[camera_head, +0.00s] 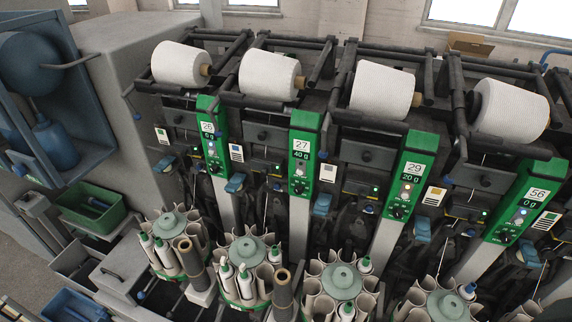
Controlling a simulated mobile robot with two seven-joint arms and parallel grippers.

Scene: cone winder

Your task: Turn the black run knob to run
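Several green panels stand in a row, each with a small black knob near its lower end. The knobs are on panel 26 (215,168), panel 27 (299,187), panel 29 (399,211) and panel 56 (505,237). The displays above read 0 g on panel 26, 40 g on panel 27, 20 g on panel 29 and 0 g on panel 56. Each knob is too small to tell which way it points. Neither of my grippers is in view, and nothing touches the knobs.
White yarn cones (180,65) lie on the holders above the panels. Round magazines with tubes and bobbins (245,250) jut out below them. A green bin (90,208) and grey trays stand at the left, beside a large grey housing (130,60).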

